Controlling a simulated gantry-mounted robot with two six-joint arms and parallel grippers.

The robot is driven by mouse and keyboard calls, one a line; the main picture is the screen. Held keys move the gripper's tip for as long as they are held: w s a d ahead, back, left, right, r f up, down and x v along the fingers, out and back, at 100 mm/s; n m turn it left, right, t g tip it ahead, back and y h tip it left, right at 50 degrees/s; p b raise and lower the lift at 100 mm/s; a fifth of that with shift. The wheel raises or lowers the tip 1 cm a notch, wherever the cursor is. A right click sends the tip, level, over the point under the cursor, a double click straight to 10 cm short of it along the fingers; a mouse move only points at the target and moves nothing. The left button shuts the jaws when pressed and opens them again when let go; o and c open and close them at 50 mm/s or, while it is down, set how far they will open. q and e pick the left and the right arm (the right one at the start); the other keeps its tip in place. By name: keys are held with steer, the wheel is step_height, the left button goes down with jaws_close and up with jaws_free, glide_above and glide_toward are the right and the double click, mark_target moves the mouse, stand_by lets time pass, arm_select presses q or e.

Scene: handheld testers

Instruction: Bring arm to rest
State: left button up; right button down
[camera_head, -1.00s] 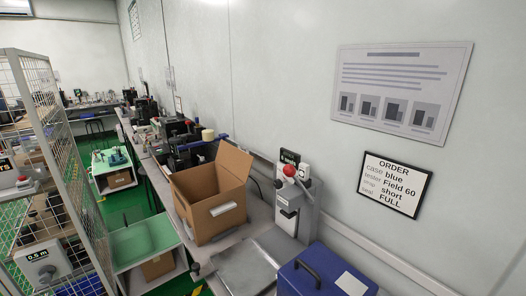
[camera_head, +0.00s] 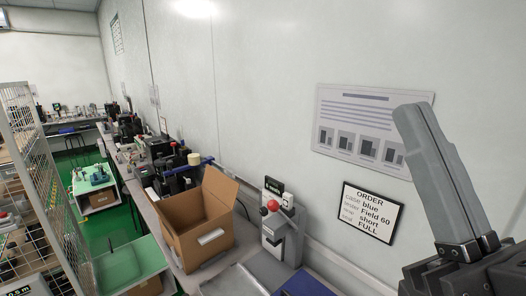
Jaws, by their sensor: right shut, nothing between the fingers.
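My right gripper (camera_head: 416,112) is at the right edge of the head view, raised in front of the wall. Its grey fingers point up and lie together, shut and empty. It covers part of the wall poster's right side. My left gripper is not in view.
An open cardboard box (camera_head: 203,232) stands on the bench, beside a grey device with a red ball (camera_head: 280,228). A blue case (camera_head: 304,285) is cut off at the bottom edge. An order sign (camera_head: 368,214) and a poster (camera_head: 345,132) hang on the wall. A mesh fence (camera_head: 45,190) stands at left.

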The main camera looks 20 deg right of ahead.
step_height(320, 180, up, 37)
steer(key=w+m+p, duration=0.1)
steer(key=m+p, duration=0.1)
steer(key=p, duration=3.6)
steer(key=shift+g, duration=0.4)
